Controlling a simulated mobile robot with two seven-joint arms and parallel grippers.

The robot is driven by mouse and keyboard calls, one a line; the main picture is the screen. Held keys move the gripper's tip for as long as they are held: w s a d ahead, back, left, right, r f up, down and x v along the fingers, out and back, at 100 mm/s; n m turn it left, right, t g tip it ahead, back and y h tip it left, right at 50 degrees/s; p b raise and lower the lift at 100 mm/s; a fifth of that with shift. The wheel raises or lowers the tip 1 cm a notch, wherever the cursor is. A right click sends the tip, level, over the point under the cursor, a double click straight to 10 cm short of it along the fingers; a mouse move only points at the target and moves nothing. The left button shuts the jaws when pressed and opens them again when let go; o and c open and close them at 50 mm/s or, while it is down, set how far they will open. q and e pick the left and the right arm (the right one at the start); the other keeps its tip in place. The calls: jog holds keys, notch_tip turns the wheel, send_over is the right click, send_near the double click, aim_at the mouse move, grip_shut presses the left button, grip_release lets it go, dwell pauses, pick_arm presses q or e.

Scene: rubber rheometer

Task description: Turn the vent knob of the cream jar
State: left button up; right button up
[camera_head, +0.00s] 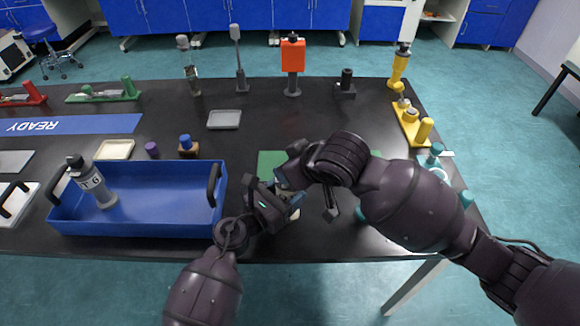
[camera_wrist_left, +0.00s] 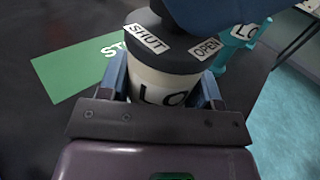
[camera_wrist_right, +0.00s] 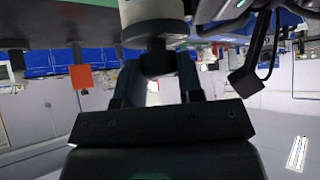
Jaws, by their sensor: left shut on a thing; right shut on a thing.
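The cream jar (camera_wrist_left: 172,88) stands upright between the blue fingers of my left gripper (camera_wrist_left: 165,92), which is shut on its body. Its dark top carries a SHUT label (camera_wrist_left: 147,38) and an OPEN label (camera_wrist_left: 206,48). In the head view the jar is mostly hidden behind my left gripper (camera_head: 283,196) and right gripper (camera_head: 287,178). In the right wrist view, my right gripper (camera_wrist_right: 158,75) is shut on the dark vent knob (camera_wrist_right: 156,58), with the pale jar (camera_wrist_right: 150,12) beyond it. The knob's pointing direction cannot be made out.
A green mat (camera_wrist_left: 75,72) lies beside the jar. A blue crate (camera_head: 150,228) with a grey bottle (camera_head: 97,186) stands to the left. Teal items (camera_head: 436,157) and a yellow fixture (camera_head: 410,122) are at the right. The table's near edge is close to both grippers.

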jog(key=o, duration=0.9)
jog(key=shift+r, duration=0.1)
jog(key=v, duration=1.2)
pick_arm(q)
jog(key=o, duration=1.1)
